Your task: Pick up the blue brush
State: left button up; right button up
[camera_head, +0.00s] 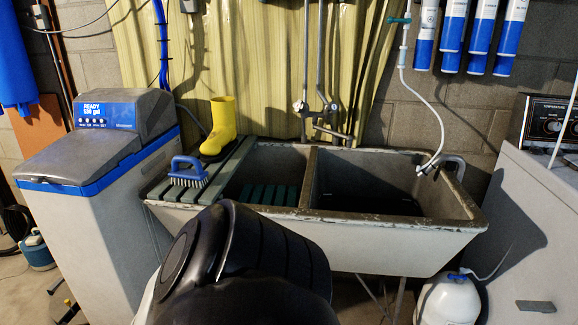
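The blue brush (188,171) has a blue handle and pale bristles. It rests bristles down on the slatted green-grey board (213,171) at the left end of the sink. A large black rounded shape, which may be part of my own arm or body, fills the lower middle in front of the sink. No gripper fingers show in the head view, and nothing is touching the brush.
A yellow boot (219,127) stands just behind the brush. The water softener (103,165) is close on the left. The two-basin sink (394,232) extends right, with taps (326,107) above. A white appliance (540,220) stands at the right.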

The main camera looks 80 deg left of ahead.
aim_at(178, 175)
jog(key=u, duration=3.25)
jog(key=k, duration=0.4)
jog(key=z, duration=0.8)
jog(key=i, duration=1.2)
jog(key=u, duration=1.05)
jog(key=k, duration=0.15)
jog(key=u, duration=0.1)
